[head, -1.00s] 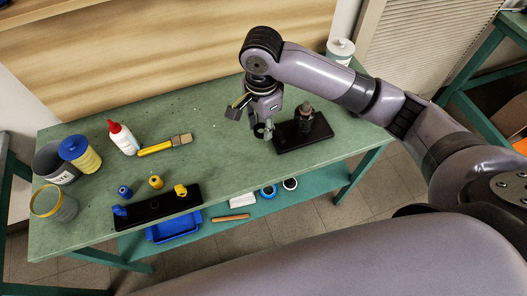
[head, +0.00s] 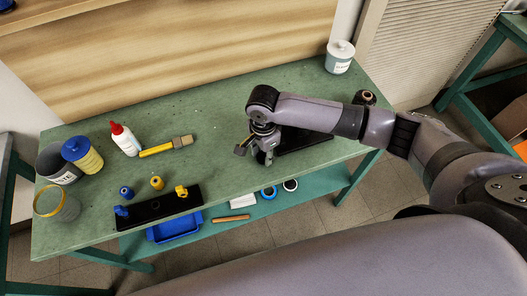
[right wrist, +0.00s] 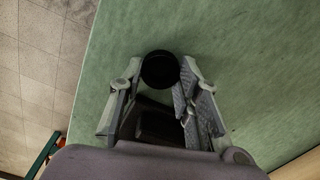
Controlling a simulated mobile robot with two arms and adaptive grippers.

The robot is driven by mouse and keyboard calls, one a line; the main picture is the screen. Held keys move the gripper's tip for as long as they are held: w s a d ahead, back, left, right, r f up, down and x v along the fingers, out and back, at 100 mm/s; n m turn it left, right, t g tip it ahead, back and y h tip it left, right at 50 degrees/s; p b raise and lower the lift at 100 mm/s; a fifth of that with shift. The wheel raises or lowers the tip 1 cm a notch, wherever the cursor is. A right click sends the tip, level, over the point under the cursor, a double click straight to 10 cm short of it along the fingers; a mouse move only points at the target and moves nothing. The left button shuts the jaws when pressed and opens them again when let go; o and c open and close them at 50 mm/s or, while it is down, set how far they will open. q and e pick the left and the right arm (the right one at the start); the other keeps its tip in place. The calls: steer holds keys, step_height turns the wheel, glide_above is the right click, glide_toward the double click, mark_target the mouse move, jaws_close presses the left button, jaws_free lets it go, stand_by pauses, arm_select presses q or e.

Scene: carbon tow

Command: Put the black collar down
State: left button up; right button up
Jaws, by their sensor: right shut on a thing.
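The black collar (right wrist: 160,70) is a round dark ring between the fingertips of my right gripper in the right wrist view. My right gripper (right wrist: 158,84) is shut on it, above the green tabletop (right wrist: 235,55). I cannot tell whether the collar touches the table. In the head view, my right gripper (head: 264,156) points down near the table's front edge, just left of a black base plate (head: 305,139). There the collar cannot be made out clearly, and my arm covers part of the plate. My left gripper is not in view.
A black holder (head: 158,209) with small blue and yellow pieces lies front left. A white jar (head: 340,57) and dark spool (head: 366,98) are right. The middle of the table behind my gripper is clear.

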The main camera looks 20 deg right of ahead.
steer(key=o, duration=1.2)
steer(key=shift+f, duration=0.1)
step_height(320, 180, up, 12)
steer(key=b, duration=0.1)
steer(key=shift+r, duration=0.2)
